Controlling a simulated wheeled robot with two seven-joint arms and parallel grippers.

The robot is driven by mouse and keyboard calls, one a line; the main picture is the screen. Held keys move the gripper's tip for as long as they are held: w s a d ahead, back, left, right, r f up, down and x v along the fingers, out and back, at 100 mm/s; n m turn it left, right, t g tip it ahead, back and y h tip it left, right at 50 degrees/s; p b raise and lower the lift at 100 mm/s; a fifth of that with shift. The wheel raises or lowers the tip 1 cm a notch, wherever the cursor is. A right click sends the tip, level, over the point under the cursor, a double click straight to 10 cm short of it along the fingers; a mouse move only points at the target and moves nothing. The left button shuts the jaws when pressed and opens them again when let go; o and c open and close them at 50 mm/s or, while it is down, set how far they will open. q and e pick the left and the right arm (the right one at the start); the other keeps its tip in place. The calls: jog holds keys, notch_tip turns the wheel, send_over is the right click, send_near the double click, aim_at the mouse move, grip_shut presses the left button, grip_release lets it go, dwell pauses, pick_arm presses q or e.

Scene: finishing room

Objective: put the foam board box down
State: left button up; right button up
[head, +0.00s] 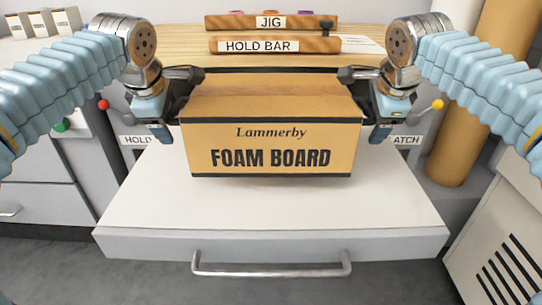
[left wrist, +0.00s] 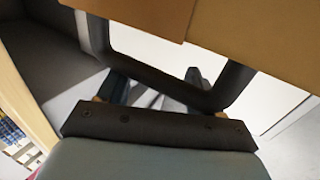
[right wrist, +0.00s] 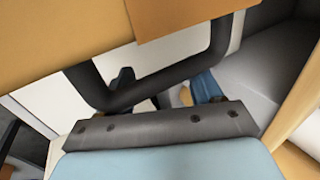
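The foam board box (head: 270,148) is a brown carton with black edges, marked "Lammerby FOAM BOARD". It is level between my grippers, over a white pull-out surface (head: 270,215) with a metal bar handle; a soft shadow under its front edge suggests a small gap. My left gripper (head: 180,100) is at its left end and my right gripper (head: 367,100) at its right end. Both appear shut on dark bracket-like handles at the ends. The carton also fills the top of the left wrist view (left wrist: 230,25) and the right wrist view (right wrist: 60,35). The fingertips are largely hidden.
Behind is a wooden worktop (head: 170,45) with wooden bars labelled JIG (head: 270,22) and HOLD BAR (head: 275,45). A red knob (head: 104,104) is at left, a yellow knob (head: 438,104) at right. Brown rolls (head: 455,150) stand at right. The white surface is clear in front of the box.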

pick_arm(q)
jog(key=shift+d, duration=0.85)
pick_arm(e)
jog(key=shift+a, duration=0.85)
pick_arm(q)
jog(key=shift+f+b, duration=2.35)
jog(key=shift+b, duration=0.05)
pick_arm(e)
jog(key=shift+f, duration=2.35)
pick_arm(q)
jog(key=shift+o, duration=0.2)
jog(key=shift+a, duration=0.65)
pick_arm(e)
jog(key=shift+d+r, duration=0.1)
jog(key=shift+d, duration=0.5)
pick_arm(q)
jog(key=o, duration=0.4)
jog(key=shift+s+a+r, duration=0.1)
jog(key=shift+a, duration=0.4)
pick_arm(e)
jog(key=shift+s+d, duration=0.1)
jog(key=shift+d, duration=0.45)
pick_arm(q)
jog(key=shift+a, duration=0.1)
pick_arm(e)
jog(key=o, duration=0.5)
jog(key=shift+d, duration=0.1)
jog(key=shift+c, duration=0.2)
